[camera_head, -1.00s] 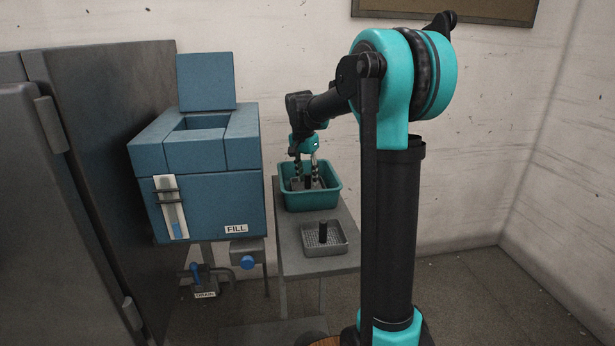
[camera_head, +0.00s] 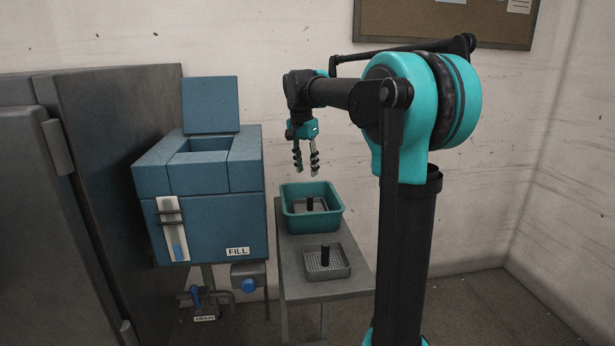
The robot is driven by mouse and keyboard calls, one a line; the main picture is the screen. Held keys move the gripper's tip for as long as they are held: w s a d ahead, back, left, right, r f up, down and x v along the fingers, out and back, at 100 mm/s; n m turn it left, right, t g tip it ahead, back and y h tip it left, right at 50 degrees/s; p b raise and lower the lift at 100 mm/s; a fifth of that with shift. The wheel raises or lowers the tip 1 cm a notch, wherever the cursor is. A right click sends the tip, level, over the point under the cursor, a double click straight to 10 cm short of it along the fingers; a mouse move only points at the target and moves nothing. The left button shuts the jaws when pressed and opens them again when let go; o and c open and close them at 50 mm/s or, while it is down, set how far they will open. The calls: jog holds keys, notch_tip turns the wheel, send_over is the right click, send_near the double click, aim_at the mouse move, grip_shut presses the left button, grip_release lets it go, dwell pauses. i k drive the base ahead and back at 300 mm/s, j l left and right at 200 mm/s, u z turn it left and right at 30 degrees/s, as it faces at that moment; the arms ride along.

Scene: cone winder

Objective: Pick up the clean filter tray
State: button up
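A grey perforated filter tray (camera_head: 343,265) with an upright black handle sits on the near part of the grey side table. A second grey tray (camera_head: 299,206) with a black handle lies inside the teal bin (camera_head: 336,211) behind it. From here I cannot tell for certain which tray is the clean one. My gripper (camera_head: 307,172) points down above the teal bin, clear of its rim. Its fingers are apart, with nothing between them.
The grey table (camera_head: 290,276) carries the bin and the near tray. A dark cabinet (camera_head: 110,170) is at the left, a wall behind.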

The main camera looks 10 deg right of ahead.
aim_at(325, 260)
jog(key=k+j+z, duration=0.3)
jog(key=j, duration=0.25)
jog(key=k+j+z, duration=0.3)
jog(key=k+j, duration=0.15)
jog(key=k, duration=0.1)
